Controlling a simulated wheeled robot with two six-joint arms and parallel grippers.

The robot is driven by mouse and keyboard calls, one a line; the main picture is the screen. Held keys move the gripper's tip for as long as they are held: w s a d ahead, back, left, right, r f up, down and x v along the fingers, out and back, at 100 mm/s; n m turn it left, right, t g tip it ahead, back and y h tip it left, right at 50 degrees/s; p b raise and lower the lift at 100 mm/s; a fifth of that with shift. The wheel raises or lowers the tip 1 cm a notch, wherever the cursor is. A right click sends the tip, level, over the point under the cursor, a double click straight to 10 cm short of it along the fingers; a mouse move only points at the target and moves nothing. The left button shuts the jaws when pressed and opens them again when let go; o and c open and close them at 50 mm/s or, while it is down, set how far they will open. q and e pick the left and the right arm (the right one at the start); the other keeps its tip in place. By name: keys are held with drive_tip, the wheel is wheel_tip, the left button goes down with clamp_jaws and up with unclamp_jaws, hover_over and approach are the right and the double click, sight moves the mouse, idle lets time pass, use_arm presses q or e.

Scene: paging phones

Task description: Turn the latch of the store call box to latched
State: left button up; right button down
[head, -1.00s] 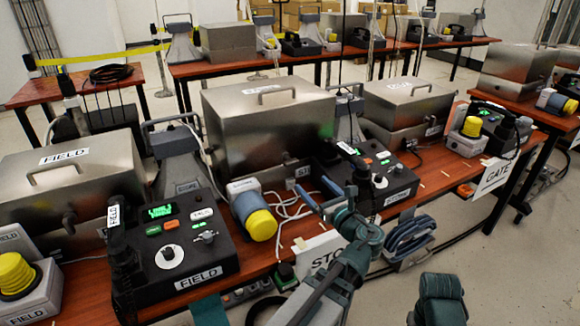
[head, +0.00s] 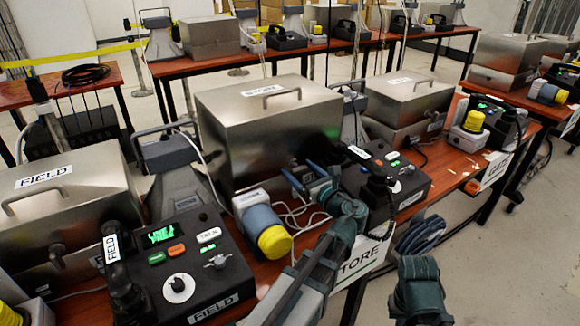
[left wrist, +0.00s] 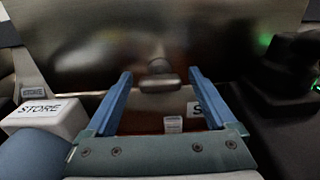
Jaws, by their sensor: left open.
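The store call box is a large steel box (head: 268,125) with a STORE label on its lid, in the middle of the head view. Its front fills the top of the left wrist view. The latch (left wrist: 158,75) is a dark metal knob with a short bar, low on that front. My left gripper (head: 305,175) is at the box's front, and its blue fingers (left wrist: 160,85) are open. In the left wrist view the latch appears between the fingertips, with no clear contact.
The black store console (head: 385,178) stands close on the right of my left gripper. A blue and yellow beacon (head: 263,228) and white cables (head: 295,215) are on the left. The field console (head: 175,265) is farther left. A STORE sign (head: 362,258) hangs at the table's front.

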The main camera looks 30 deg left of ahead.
use_arm(q)
drive_tip(key=shift+c, duration=0.2)
drive_tip(key=c, duration=1.3)
drive_tip(key=shift+c, duration=0.2)
drive_tip(key=shift+n, duration=0.3)
drive_tip(key=n, duration=1.2)
drive_tip(key=shift+n, duration=2.8)
